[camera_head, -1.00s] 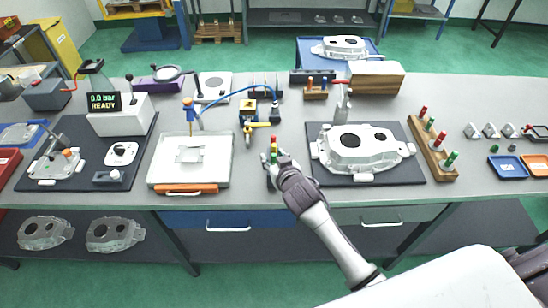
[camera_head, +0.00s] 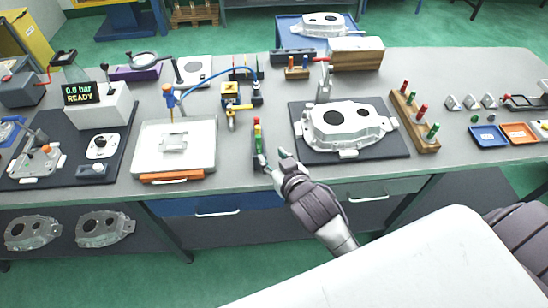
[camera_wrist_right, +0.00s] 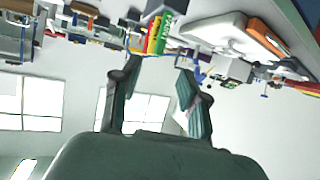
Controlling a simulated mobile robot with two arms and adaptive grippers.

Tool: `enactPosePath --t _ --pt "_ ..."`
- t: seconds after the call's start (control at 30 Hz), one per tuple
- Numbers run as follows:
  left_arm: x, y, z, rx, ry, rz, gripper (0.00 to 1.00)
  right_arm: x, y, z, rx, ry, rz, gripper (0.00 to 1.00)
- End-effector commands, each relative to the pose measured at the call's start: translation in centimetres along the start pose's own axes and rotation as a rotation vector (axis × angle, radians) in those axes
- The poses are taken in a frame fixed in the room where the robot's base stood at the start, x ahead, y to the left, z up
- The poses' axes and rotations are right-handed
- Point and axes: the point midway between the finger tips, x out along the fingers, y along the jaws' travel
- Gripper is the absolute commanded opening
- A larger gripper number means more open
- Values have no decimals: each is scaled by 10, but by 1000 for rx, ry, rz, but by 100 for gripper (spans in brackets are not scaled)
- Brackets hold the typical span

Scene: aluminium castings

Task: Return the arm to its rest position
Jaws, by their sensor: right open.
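My right arm reaches in from the lower right of the head view. Its gripper (camera_head: 270,160) is at the bench's front edge, with its fingers apart and nothing between them. The right wrist view also shows the open, empty fingers (camera_wrist_right: 158,65). A small stand with red, yellow and green parts (camera_head: 257,135) is just beyond the gripper; I cannot tell whether they touch. An aluminium casting (camera_head: 372,124) sits on a dark mat (camera_head: 312,155) to the gripper's right. My left gripper is not in view.
A white case with an orange front (camera_head: 205,135) lies left of the gripper. A wooden rack with red and green pegs (camera_head: 415,125) stands right of the mat. Blue (camera_head: 488,135) and orange trays (camera_head: 518,132) are at the right. Drawers are below the bench edge (camera_head: 205,205).

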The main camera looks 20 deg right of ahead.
Motion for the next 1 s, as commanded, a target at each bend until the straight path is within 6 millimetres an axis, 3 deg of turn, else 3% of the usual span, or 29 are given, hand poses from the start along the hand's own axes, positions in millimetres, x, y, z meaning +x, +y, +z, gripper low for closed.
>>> enactPosePath --t 0.47,0.57,0.67,0.77,0.9,1.0 --pt "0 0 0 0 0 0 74 0 0 0 -1 0 0 44" --pt "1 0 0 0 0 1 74 3 0 9 -4 -14 -1 44" --pt "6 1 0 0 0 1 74 15 0 42 -20 -66 -4 44" --pt "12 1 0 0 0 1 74 31 0 102 -46 -159 -14 44" --pt "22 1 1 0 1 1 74 44 3 210 -83 -321 -32 44" --pt "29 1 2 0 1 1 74 41 7 287 -105 -436 -45 44"
